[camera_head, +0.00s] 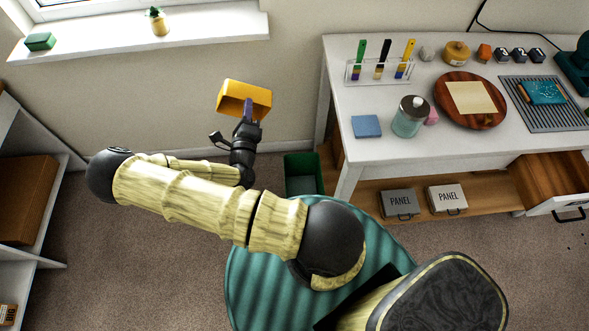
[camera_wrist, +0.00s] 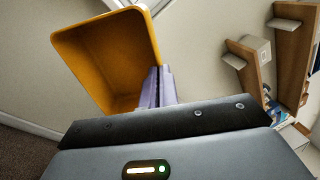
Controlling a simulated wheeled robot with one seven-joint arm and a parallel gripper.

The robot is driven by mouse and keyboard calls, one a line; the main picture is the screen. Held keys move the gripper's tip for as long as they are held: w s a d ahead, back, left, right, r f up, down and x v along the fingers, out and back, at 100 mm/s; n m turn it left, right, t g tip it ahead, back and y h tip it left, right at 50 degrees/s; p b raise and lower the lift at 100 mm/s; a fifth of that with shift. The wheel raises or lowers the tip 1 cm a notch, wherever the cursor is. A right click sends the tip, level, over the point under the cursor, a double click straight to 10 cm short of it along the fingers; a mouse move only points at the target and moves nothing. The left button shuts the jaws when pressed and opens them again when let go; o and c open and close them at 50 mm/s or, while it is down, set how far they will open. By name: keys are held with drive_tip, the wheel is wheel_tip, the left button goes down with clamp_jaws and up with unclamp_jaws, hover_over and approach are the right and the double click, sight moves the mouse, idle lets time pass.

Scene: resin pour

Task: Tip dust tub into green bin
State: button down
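The dust tub, an orange-yellow open box (camera_head: 245,97), is held up in front of the wall, left of the worktable and above the floor. It is tilted onto its side. In the wrist view its open mouth and bare-looking inside (camera_wrist: 110,60) face the camera; I see no dust in it. My gripper (camera_head: 248,110) is shut on the tub's wall; its purple fingers (camera_wrist: 156,88) show at the tub's edge in the wrist view. The green bin (camera_head: 303,178) stands on the floor beside the table leg, below and right of the tub. My arm partly hides its lower part.
The white worktable (camera_head: 375,150) carries a jar (camera_head: 409,117), a blue sponge-like block (camera_head: 366,126), a round wooden board (camera_head: 447,112) and brushes in a rack. A drawer (camera_head: 555,185) is open at right. A shelf (camera_head: 30,200) stands at left. A window sill (camera_head: 200,27) is above.

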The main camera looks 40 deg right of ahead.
drive_tip(key=s+d+f+m+g+b, duration=0.2)
drive_tip(key=f+m+g+b, duration=0.3)
drive_tip(key=f+g+b, duration=0.3)
drive_tip(key=s+d+f+m+g+h+b, duration=0.1)
drive_tip(key=d+f+m+g+b, duration=0.4)
drive_tip(key=f, duration=0.9)
drive_tip(key=s+d+f+m+g+b, duration=0.3)
drive_tip(key=f+m+g+b, duration=0.3)
drive_tip(key=f+g+b, duration=0.5)
drive_tip(key=shift+s+d+f+m+b, duration=0.15)
drive_tip(key=shift+s+d+m+b, duration=0.25)
drive_tip(key=shift+d, duration=0.35)
drive_tip(key=shift+d, duration=0.1)
